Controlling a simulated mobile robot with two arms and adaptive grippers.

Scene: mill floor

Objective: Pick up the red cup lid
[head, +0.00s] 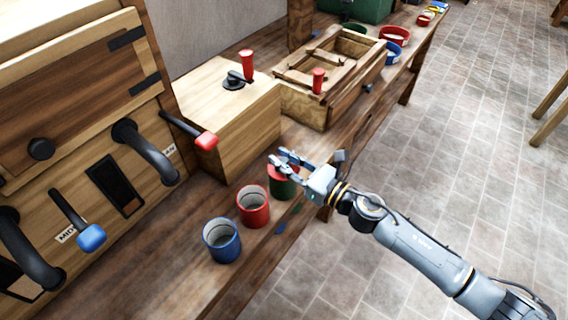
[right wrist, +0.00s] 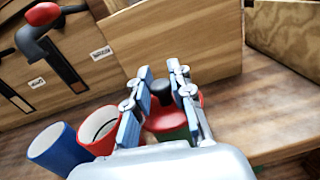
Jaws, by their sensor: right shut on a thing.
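The red cup lid (right wrist: 160,124) with a black knob (right wrist: 162,93) shows in the right wrist view, on top of a green cup (head: 283,188). In the head view the lid is largely hidden behind my right gripper (head: 282,160). The right gripper, also in the right wrist view (right wrist: 161,75), has its fingers on both sides of the knob and is shut on the lid. The lid still appears seated on the cup, with no clear gap visible. My left gripper is in neither view.
A red cup (head: 253,207) and a blue cup (head: 222,241) stand open beside the green cup on the wooden bench. A wooden box (head: 240,125) with a red-handled crank is close behind. A wooden panel with levers (head: 90,175) stands left. Tiled floor lies right.

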